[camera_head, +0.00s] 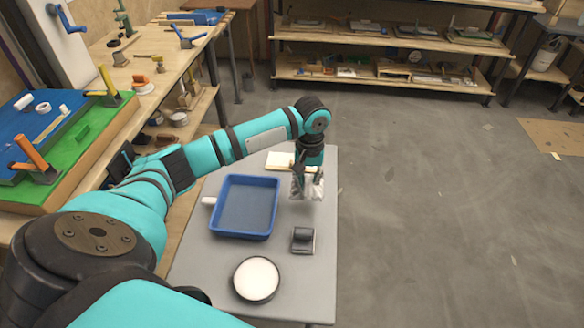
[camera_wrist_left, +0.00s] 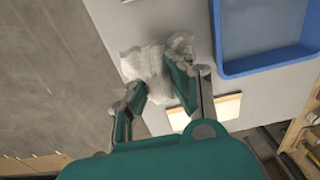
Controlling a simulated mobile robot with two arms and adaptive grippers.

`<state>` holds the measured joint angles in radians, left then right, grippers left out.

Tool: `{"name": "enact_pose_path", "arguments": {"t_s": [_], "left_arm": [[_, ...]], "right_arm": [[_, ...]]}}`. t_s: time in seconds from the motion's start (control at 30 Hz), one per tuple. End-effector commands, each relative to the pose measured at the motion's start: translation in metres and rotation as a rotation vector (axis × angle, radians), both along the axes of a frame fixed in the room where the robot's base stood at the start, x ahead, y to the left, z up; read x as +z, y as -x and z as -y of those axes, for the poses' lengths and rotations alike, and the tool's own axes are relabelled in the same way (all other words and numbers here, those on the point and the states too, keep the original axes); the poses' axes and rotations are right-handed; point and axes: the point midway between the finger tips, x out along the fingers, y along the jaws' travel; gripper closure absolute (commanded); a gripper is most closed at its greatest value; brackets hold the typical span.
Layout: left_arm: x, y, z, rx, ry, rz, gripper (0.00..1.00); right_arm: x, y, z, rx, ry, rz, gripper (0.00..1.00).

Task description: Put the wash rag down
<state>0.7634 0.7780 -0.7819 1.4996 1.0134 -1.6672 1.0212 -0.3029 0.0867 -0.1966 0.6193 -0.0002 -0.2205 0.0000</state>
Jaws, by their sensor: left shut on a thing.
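A crumpled whitish wash rag (camera_head: 307,189) hangs from my left gripper (camera_head: 304,172) over the right side of the grey table (camera_head: 205,262), near its far end. In the left wrist view the rag (camera_wrist_left: 148,64) lies between the two fingers of my left gripper (camera_wrist_left: 160,82), which is shut on it. The fingers hide part of the rag. I cannot tell whether the rag touches the tabletop. My right gripper is in neither view.
A blue tray (camera_head: 217,207) stands left of the rag. A black block-like item (camera_head: 303,240) and a round dish with white contents (camera_head: 256,279) lie nearer. A pale board (camera_head: 280,161) lies at the table's far end. A wooden workbench (camera_head: 150,48) stands left.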

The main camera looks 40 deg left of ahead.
Motion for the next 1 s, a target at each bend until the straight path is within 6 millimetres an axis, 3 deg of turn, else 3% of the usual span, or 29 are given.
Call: {"name": "enact_pose_path", "arguments": {"t_s": [0.2, 0.43, 0.87, 0.9, 1.0], "left_arm": [[-0.024, 0.0, 0.001, -0.001, 0.001, -0.001, 1.0], [-0.059, 0.0, 0.0, -0.001, 0.0, 0.0, 1.0], [-0.066, 0.0, 0.001, -0.001, 0.001, 0.001, 1.0], [-0.067, 0.0, 0.001, -0.001, 0.001, 0.001, 0.81], [-0.067, 0.0, 0.001, -0.001, 0.0, 0.001, 0.68]], "right_arm": [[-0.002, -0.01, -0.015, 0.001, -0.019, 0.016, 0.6], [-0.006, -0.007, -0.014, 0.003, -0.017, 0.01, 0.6], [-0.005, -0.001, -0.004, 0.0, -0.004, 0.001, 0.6], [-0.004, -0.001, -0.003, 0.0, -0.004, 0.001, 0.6], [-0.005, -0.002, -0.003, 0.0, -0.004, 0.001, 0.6]]}}
